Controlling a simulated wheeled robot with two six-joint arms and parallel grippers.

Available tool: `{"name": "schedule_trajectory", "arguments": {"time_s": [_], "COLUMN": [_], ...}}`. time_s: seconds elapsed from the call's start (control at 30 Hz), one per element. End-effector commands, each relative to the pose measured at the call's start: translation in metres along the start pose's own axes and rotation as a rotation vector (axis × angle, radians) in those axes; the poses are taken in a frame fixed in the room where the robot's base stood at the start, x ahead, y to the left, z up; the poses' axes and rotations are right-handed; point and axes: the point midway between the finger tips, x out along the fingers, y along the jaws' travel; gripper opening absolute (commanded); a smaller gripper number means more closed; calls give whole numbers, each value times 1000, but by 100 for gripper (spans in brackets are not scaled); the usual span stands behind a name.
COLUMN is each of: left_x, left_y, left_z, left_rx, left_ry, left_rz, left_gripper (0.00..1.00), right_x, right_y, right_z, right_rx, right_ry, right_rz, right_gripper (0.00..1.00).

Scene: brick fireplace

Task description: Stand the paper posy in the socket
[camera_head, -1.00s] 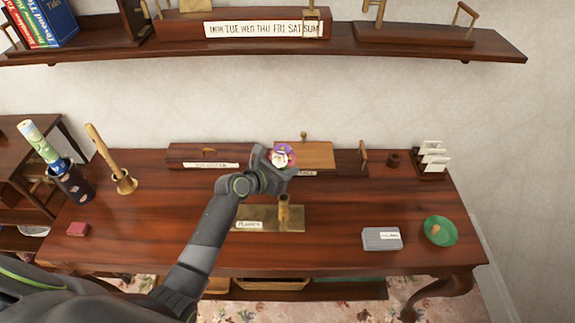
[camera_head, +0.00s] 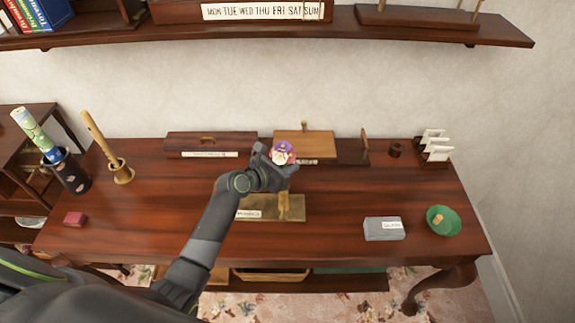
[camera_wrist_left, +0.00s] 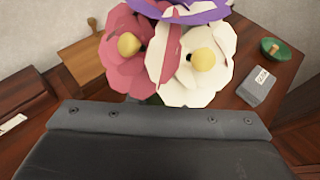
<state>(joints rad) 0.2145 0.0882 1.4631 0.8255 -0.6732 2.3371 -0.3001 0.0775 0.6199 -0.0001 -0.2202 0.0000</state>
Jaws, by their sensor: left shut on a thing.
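My left gripper (camera_head: 275,166) is shut on the paper posy (camera_head: 282,152), whose purple, white and pink flowers stick up above the fingers. In the left wrist view the posy (camera_wrist_left: 192,62) shows large pink and white blooms with yellow centres and a purple one at the top. Its stem is hidden. An upright brass tube (camera_head: 284,205), which looks like the socket, stands on a labelled brass plate (camera_head: 262,212) below the gripper in the head view. The posy appears apart from it; the height between them is hard to judge. My right gripper is not in view.
A long wooden box (camera_head: 205,142) and a wooden board (camera_head: 303,145) stand at the table's back. A grey box (camera_head: 384,232) and a green bowl (camera_head: 443,224) sit at the right. A card rack (camera_head: 433,157) is behind them. The table's front middle is clear.

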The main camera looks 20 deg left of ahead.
Motion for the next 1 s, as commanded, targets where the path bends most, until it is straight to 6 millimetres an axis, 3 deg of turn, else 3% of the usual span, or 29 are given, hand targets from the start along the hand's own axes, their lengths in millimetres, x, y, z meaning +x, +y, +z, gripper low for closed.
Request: {"name": "schedule_trajectory", "arguments": {"time_s": [1.0], "left_x": [0], "left_y": [0], "left_z": [0], "left_rx": [0], "left_ry": [0], "left_rz": [0], "left_gripper": [0], "right_x": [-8], "right_y": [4], "right_z": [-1], "right_rx": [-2], "right_ry": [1], "right_rz": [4], "right_gripper": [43]}}
